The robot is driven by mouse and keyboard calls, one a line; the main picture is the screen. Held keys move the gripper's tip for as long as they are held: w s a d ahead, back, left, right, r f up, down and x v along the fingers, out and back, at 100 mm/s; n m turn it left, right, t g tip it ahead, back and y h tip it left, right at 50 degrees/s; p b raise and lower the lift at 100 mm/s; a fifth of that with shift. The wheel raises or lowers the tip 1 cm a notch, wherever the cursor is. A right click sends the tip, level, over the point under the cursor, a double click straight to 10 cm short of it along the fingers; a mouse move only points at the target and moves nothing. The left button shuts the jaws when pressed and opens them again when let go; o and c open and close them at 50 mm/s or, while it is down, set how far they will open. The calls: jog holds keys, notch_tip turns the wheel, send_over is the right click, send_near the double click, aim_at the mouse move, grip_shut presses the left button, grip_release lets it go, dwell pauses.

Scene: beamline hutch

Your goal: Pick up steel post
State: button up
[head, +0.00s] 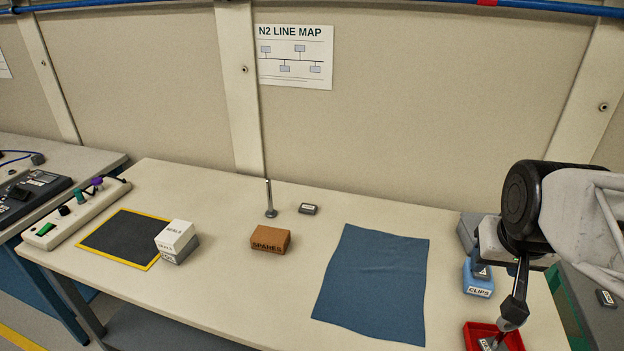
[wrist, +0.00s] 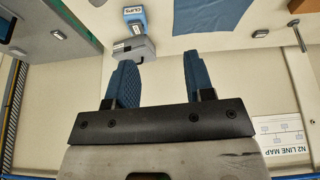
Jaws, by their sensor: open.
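The steel post (head: 269,198) is a slim, shiny upright rod on a small round base. It stands near the back of the table, left of centre in the head view. My arm is at the right side of the head view, far to the right of the post and beyond the blue cloth. The fingers are hard to make out in the head view.
A brown SPARES box (head: 270,239) stands just in front of the post, and a small grey box (head: 308,209) sits to its right. A blue cloth (head: 375,280), blue CLIPS box (head: 478,284) and red tray (head: 470,335) lie rightward. Stacked boxes (head: 175,240) stand left.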

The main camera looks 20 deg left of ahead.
jog(key=w+a+f+n+t+y, duration=0.1)
jog(key=w+a+n+t+y, duration=0.15)
jog(key=w+a, duration=1.05)
jog(key=w+a+f+n+t+y, duration=0.1)
jog(key=w+a+t, duration=0.3)
jog(key=w+a, duration=0.95)
jog(key=w+a+f+n+y, duration=0.1)
jog(key=w+a+f+y, duration=0.2)
jog(key=a, duration=0.7)
jog(key=w+a+f+n+t+y, duration=0.1)
jog(key=w+a+f, duration=0.4)
jog(key=a, duration=0.5)
jog(key=w+a+f+n+y, duration=0.3)
jog(key=w+a+f+y, duration=0.1)
jog(key=a, duration=0.6)
jog(key=shift+a+f+t+y, duration=0.2)
jog(key=shift+f+t+y, duration=0.2)
jog(key=shift+y, duration=0.25)
jog(key=shift+f, duration=0.1)
jog(key=shift+f, duration=1.1)
